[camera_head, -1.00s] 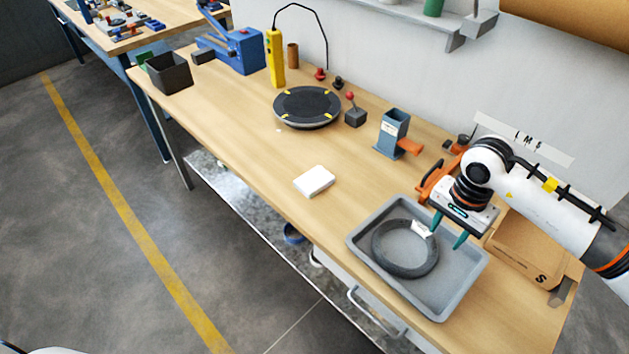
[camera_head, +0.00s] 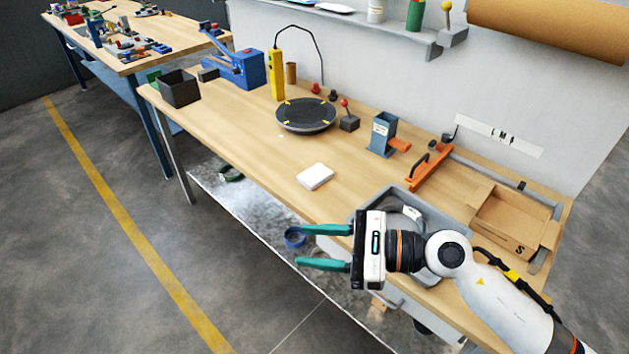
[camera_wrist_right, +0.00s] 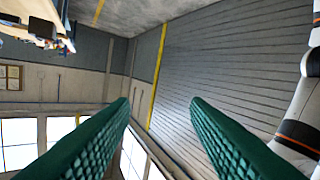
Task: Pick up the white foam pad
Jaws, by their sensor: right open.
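The white foam pad (camera_head: 314,177) lies flat on the wooden workbench (camera_head: 250,160), near its front edge and left of the grey tray. My right gripper (camera_head: 325,247) is open and empty. Its two green fingers point left in the head view, below the pad in the picture and out past the bench's front edge. In the right wrist view the green fingers (camera_wrist_right: 160,110) stand apart with nothing between them; the pad does not show there. My left gripper is not in view.
My right arm partly covers the grey tray (camera_head: 440,212) with a dark coil (camera_head: 400,218) in it. A cardboard box (camera_head: 510,222) stands at the right. A black turntable (camera_head: 305,114) and a blue-grey dispenser (camera_head: 382,135) stand behind the pad. The bench around the pad is clear.

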